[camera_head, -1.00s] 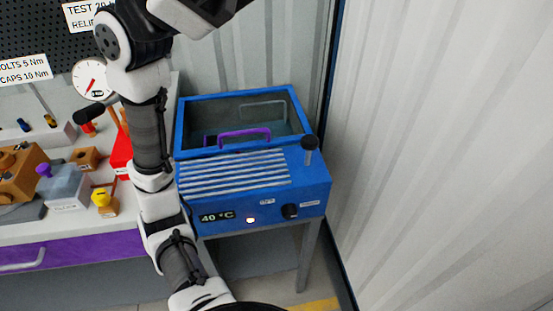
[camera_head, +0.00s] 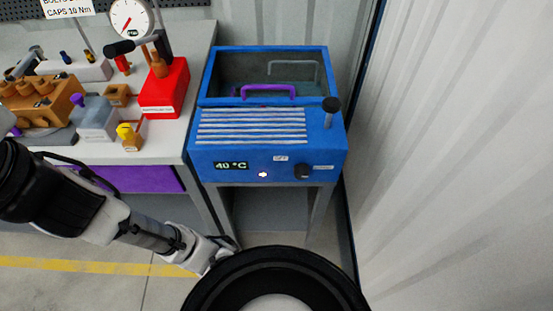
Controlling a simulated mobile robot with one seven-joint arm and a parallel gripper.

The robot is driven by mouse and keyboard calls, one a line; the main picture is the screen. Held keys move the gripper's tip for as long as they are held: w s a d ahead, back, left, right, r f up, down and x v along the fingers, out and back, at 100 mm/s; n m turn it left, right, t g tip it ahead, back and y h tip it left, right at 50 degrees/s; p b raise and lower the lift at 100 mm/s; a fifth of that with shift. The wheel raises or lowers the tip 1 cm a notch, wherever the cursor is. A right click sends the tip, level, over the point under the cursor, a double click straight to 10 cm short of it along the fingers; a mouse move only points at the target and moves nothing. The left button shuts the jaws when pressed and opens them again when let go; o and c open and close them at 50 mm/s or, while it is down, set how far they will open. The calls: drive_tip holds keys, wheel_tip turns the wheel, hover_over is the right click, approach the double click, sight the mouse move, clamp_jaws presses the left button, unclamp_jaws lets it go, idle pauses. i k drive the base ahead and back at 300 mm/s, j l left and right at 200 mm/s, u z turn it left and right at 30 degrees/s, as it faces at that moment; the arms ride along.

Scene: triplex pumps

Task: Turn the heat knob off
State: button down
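The black heat knob (camera_head: 303,171) is on the front panel of a blue heated bath (camera_head: 215,150), right of a lit indicator (camera_head: 263,175) and a display (camera_head: 231,165) reading 40 °C. Small labels beside the knob are too small to read. A purple handle (camera_head: 268,88) shows in the bath's open-looking or glazed top. My gripper cannot be made out in this view.
The bench (camera_head: 165,130) on the left holds a red box (camera_head: 165,88), a gauge (camera_head: 131,18), a grey block (camera_head: 95,120) and a yellow-topped part (camera_head: 127,132). A ribbed wall (camera_head: 450,150) stands close on the right. Floor in front looks clear.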

sight(302, 171)
drive_tip(key=z, duration=0.2)
drive_tip(key=k+l+u, duration=0.1)
drive_tip(key=k, duration=0.3)
drive_tip(key=k+l+u, duration=0.1)
drive_tip(key=k+l, duration=0.15)
drive_tip(key=k, duration=0.2)
